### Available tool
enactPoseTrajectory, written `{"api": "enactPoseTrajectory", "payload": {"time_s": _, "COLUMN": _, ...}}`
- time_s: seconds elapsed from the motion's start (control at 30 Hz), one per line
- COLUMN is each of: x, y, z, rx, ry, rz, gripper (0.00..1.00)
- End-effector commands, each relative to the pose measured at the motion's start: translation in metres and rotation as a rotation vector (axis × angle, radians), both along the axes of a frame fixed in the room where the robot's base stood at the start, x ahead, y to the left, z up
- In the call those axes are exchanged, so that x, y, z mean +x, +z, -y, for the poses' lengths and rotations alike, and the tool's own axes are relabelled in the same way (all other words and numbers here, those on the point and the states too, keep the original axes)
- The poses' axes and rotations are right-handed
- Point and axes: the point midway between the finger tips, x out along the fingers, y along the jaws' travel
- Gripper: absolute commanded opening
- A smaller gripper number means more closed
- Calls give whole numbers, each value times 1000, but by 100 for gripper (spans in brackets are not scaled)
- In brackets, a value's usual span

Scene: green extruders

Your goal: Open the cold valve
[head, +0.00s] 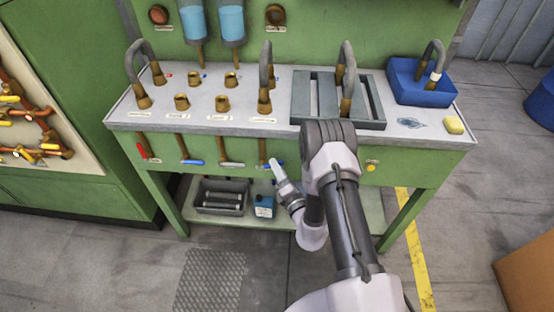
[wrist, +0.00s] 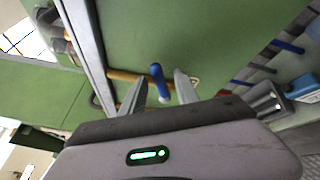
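Several small valve levers line the green front panel of the bench: a red one (head: 142,151), a blue one (head: 192,162), a pale one (head: 232,164) and, behind my gripper (head: 274,163), another with a brass stem (head: 262,150). Their labels are too small to read. In the wrist view a blue lever (wrist: 158,83) on a brass stem (wrist: 125,75) stands between the parted fingers of my gripper (wrist: 160,90). The fingers are open, with gaps beside the lever. I cannot tell whether they reach fully around it.
The grey bench top (head: 218,121) with brass fittings overhangs the levers. A lower shelf holds a grey tray (head: 221,196) and a blue box (head: 264,207). A blue basin (head: 421,84) sits at the top right.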

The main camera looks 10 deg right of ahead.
Motion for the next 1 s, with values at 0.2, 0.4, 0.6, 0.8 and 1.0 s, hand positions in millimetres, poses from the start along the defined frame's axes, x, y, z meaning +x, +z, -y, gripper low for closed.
{"api": "enactPoseTrajectory", "payload": {"time_s": 0.2, "x": 0, "y": 0, "z": 0, "rx": 0, "ry": -1, "rz": 0, "gripper": 37}}
{"api": "enactPoseTrajectory", "payload": {"time_s": 0.4, "x": 0, "y": 0, "z": 0, "rx": 0, "ry": -1, "rz": 0, "gripper": 10}}
{"api": "enactPoseTrajectory", "payload": {"time_s": 0.6, "x": 0, "y": 0, "z": 0, "rx": 0, "ry": -1, "rz": 0, "gripper": 0}}
{"api": "enactPoseTrajectory", "payload": {"time_s": 0.8, "x": 0, "y": 0, "z": 0, "rx": 0, "ry": -1, "rz": 0, "gripper": 0}}
{"api": "enactPoseTrajectory", "payload": {"time_s": 1.0, "x": 0, "y": 0, "z": 0, "rx": 0, "ry": -2, "rz": 1, "gripper": 0}}
